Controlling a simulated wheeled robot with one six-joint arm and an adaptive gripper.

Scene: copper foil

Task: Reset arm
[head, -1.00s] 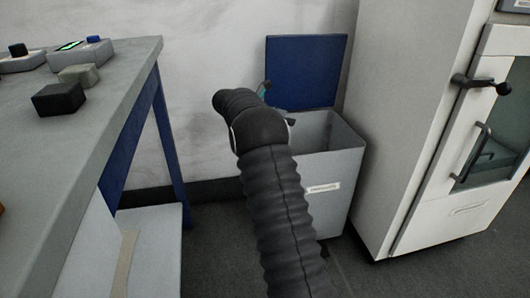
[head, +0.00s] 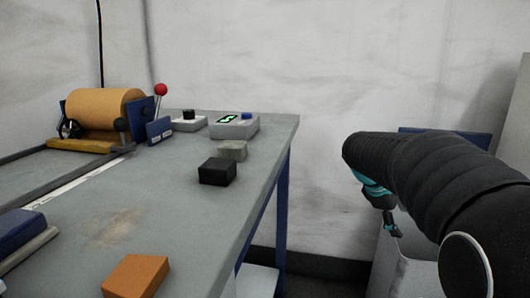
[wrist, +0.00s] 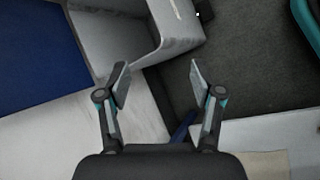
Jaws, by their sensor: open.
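My gripper (wrist: 159,84) is open and empty in the wrist view, its two fingers apart with only floor and bin behind them. In the head view my black sleeved arm reaches in from the right, and part of my gripper (head: 388,215) hangs below its end. It is to the right of the workbench (head: 215,262), above the grey bin (head: 410,270). The bin's open blue lid (head: 470,142) shows behind my arm, and in the wrist view the lid (wrist: 40,55) is at the left.
On the bench are a black block (head: 217,171), a grey-green block (head: 232,150), an orange block (head: 136,276) and a box with a green display (head: 234,127). A copper-coloured roll (head: 104,110) stands at the back left. A pale cabinet (head: 515,120) is at the right edge.

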